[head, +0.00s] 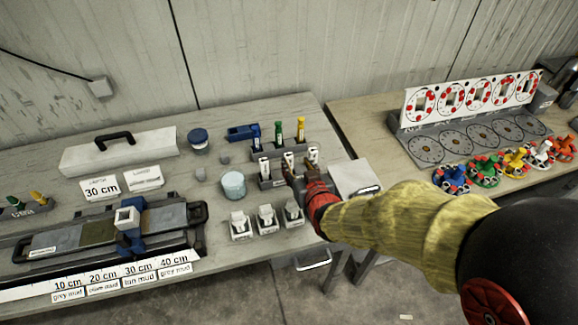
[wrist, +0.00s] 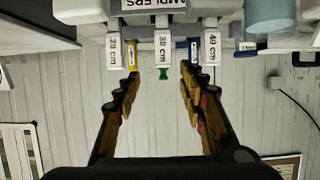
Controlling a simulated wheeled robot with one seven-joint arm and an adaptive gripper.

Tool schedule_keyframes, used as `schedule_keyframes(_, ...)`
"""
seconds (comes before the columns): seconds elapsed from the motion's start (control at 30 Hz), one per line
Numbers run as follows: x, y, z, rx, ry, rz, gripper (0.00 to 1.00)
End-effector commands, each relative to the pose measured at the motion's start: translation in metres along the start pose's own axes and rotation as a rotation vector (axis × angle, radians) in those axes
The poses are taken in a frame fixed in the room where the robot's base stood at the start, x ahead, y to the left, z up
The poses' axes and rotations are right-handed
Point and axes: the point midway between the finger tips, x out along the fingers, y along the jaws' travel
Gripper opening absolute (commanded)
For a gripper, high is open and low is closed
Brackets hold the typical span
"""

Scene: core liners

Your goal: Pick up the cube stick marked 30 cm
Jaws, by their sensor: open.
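The white cube stick marked 30 cm (wrist: 163,45) is in the middle of a row in the wrist view, between the sticks marked 20 cm (wrist: 113,50) and 40 cm (wrist: 211,48). In the head view, the row stands upright in a grey rack (head: 266,183), with the middle stick (head: 288,159) partly beside my gripper. My gripper (wrist: 158,76) is open and empty. Its fingers are spread to either side of the 30 cm stick's line, with gaps between. In the head view, my gripper (head: 300,174) is at the rack, and its fingers partly hide the sticks.
Blue, green (head: 279,132) and yellow-topped samplers stand behind the rack. A light-blue cup (head: 233,185) is left of it, with several white blocks (head: 265,218) in front. A card reading 30 cm (head: 100,190) is at left. A white box (head: 355,178) is right of the gripper.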

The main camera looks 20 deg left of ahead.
Motion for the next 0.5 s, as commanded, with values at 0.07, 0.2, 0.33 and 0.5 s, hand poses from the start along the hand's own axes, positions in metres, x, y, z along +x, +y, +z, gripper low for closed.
schedule_keyframes(0.07,0.007,-0.003,0.001,-0.002,0.007,-0.004,0.41)
schedule_keyframes(0.2,0.021,-0.003,0.002,-0.002,0.008,-0.004,0.41)
schedule_keyframes(0.33,0.033,-0.004,0.002,-0.002,0.007,-0.003,0.41)
schedule_keyframes(0.5,0.058,-0.006,0.002,-0.002,0.009,-0.003,0.41)
